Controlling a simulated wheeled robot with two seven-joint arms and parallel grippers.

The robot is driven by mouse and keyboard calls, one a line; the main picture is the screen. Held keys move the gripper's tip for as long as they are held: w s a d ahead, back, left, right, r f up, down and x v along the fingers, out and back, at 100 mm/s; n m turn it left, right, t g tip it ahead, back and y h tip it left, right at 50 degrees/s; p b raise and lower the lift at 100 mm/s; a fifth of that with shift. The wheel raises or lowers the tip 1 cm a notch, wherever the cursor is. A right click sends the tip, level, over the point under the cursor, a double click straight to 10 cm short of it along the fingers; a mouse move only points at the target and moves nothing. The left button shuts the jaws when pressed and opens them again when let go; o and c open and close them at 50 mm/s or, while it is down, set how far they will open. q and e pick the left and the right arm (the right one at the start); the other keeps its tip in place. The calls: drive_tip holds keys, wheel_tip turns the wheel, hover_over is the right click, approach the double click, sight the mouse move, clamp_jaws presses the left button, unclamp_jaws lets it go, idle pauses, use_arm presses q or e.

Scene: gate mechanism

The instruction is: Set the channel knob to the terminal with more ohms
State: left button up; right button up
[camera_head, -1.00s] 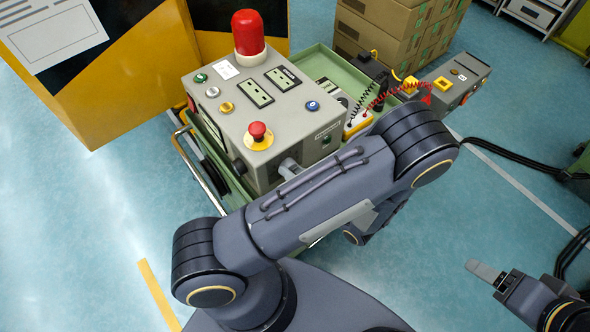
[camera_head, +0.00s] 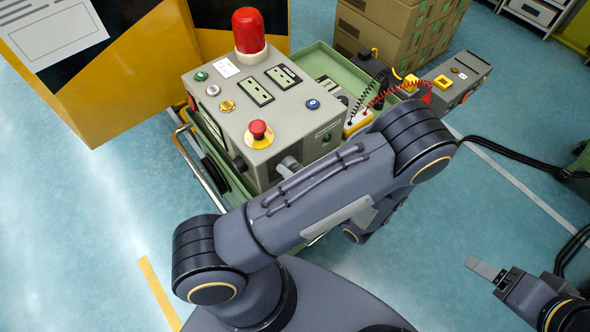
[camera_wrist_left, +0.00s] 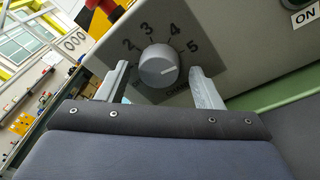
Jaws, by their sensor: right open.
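The channel knob (camera_wrist_left: 158,66) is a round grey knob on a dark dial plate marked 2 to 5; the 1 is not clearly visible. Its pale pointer line faces right, on the side of the 5. My left gripper (camera_wrist_left: 160,84) is open, with one finger on each side of the knob and visible gaps to it. My right gripper (camera_head: 487,270) is open and empty, low at the right, away from the box.
The control box has a red lamp (camera_head: 248,32), a red push button (camera_head: 258,129) and two display windows. It stands in a green tray (camera_head: 318,60). Cartons (camera_head: 395,35) stand behind.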

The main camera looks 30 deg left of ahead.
use_arm(q)
drive_tip(key=b+v, duration=0.1)
drive_tip(key=v, duration=0.6)
drive_tip(key=shift+f+b, duration=0.1)
drive_tip(key=shift+b, duration=0.2)
drive_tip(key=shift+s+d, duration=0.1)
drive_tip(key=shift+d, duration=0.35)
